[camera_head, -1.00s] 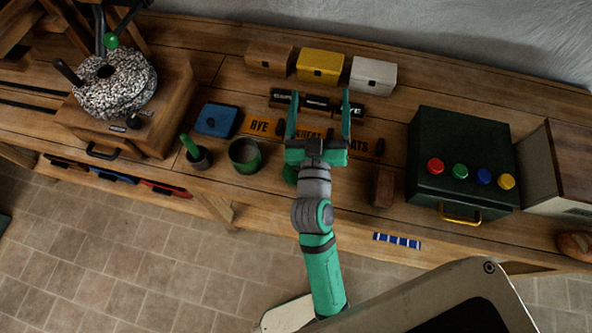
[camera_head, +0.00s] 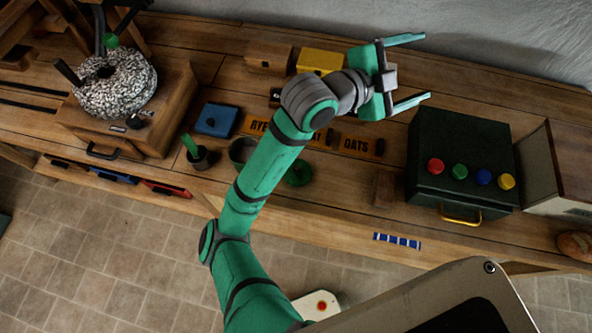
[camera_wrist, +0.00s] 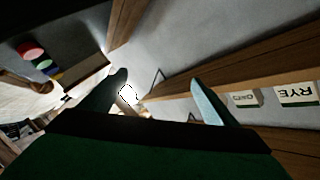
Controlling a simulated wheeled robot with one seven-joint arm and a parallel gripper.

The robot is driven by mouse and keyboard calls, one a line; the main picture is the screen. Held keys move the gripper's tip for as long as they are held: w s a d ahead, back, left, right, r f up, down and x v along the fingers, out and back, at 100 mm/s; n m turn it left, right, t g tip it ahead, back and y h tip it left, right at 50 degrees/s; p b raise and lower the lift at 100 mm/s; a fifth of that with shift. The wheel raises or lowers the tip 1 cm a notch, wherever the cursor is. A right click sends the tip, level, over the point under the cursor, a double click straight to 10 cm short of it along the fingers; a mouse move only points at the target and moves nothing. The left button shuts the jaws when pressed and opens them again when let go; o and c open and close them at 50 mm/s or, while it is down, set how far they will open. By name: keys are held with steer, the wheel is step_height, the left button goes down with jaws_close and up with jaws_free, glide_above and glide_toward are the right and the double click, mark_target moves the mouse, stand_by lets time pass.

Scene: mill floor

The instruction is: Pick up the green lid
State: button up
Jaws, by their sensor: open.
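The green lid (camera_head: 299,174) appears as a small dark green disc lying on the bench, just right of my forearm in the head view. The green pot (camera_head: 239,149) stands left of it, partly covered by my arm. My gripper (camera_head: 425,68) is open and empty, raised over the back of the bench. Its fingers point right, well away from the lid. The wrist view shows the two spread fingers with nothing between them; the lid is not in that view.
A dark green box (camera_head: 463,140) with coloured buttons stands right of the lid. Label plates (camera_head: 357,144), a yellow box (camera_head: 320,61) and a small cup (camera_head: 199,158) are nearby. A wall shelf (camera_wrist: 240,73) with labelled items shows in the wrist view.

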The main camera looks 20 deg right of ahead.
step_height(320, 180, down, 6)
steer(key=s+a+m+g+y, duration=0.2)
steer(key=a+m+y, duration=0.1)
steer(key=m+y, duration=0.4)
steer(key=y, duration=0.9)
glide_above(296, 166)
steer(key=shift+g, duration=0.3)
step_height(296, 166, down, 9)
steer(key=shift+s+f, duration=0.1)
steer(key=shift+f, duration=0.05)
step_height(296, 166, down, 10)
steer(key=shift+f, duration=0.25)
steer(key=c, duration=1.1)
